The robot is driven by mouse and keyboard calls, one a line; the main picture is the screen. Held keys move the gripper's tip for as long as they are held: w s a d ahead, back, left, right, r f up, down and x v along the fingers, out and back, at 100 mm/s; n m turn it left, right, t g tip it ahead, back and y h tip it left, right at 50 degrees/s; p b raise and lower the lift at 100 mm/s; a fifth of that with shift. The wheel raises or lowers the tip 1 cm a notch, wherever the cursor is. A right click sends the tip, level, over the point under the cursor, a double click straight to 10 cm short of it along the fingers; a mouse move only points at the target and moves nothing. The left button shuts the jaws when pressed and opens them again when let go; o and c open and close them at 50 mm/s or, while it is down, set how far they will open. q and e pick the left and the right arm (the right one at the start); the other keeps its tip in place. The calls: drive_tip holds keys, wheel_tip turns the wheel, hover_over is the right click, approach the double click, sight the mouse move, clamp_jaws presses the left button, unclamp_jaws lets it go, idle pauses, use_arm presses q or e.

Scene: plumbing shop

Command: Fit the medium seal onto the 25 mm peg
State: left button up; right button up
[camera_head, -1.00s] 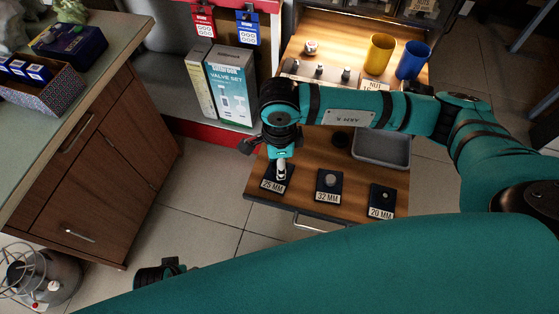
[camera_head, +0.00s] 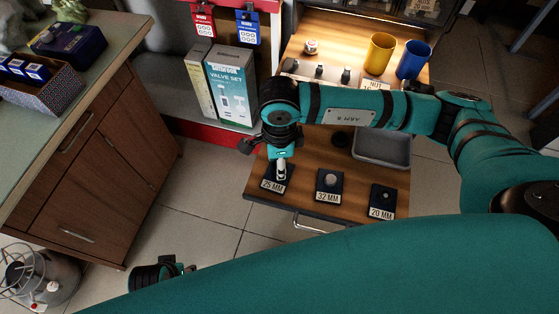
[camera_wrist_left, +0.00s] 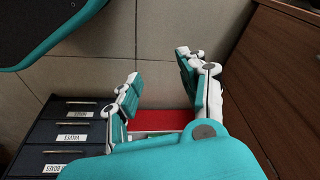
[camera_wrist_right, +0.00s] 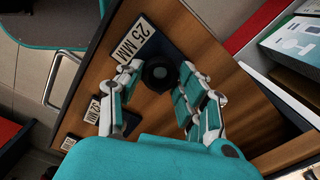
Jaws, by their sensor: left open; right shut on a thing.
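My right gripper (camera_head: 281,172) points down over the block marked 25 MM (camera_head: 272,185) at the left front of the wooden surface. In the right wrist view, its fingers (camera_wrist_right: 160,70) are shut on a black round seal (camera_wrist_right: 158,74), one finger on each side. The seal is over the dark 25 MM block (camera_wrist_right: 184,38). The peg is hidden, and I cannot tell whether the seal is around it. In the head view the gripper hides the seal. My left gripper (camera_wrist_left: 160,75) is open and empty over the floor, away from the pegs.
The 32 MM block (camera_head: 329,186) and 20 MM block (camera_head: 382,201) stand to the right. Behind them are a dark ring (camera_head: 340,139) and a grey tray (camera_head: 382,150). Yellow (camera_head: 380,54) and blue (camera_head: 413,61) cups stand at the back. A valve set box (camera_head: 232,87) is at the left.

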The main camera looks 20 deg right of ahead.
use_arm(q)
drive_tip(key=shift+s+f, duration=0.1)
drive_tip(key=shift+s, duration=0.05)
use_arm(e)
drive_tip(key=shift+f, duration=0.1)
use_arm(q)
drive_tip(key=shift+r, duration=0.5)
use_arm(e)
drive_tip(key=shift+f, duration=0.1)
use_arm(q)
drive_tip(key=shift+r+b, duration=0.3)
use_arm(e)
drive_tip(key=shift+f, duration=0.1)
use_arm(q)
drive_tip(key=shift+w+r, duration=0.2)
drive_tip(key=shift+r, duration=0.15)
use_arm(e)
drive_tip(key=shift+f, duration=0.1)
use_arm(q)
drive_tip(key=shift+r, duration=0.15)
drive_tip(key=shift+r, duration=0.25)
use_arm(e)
drive_tip(key=shift+f, duration=0.1)
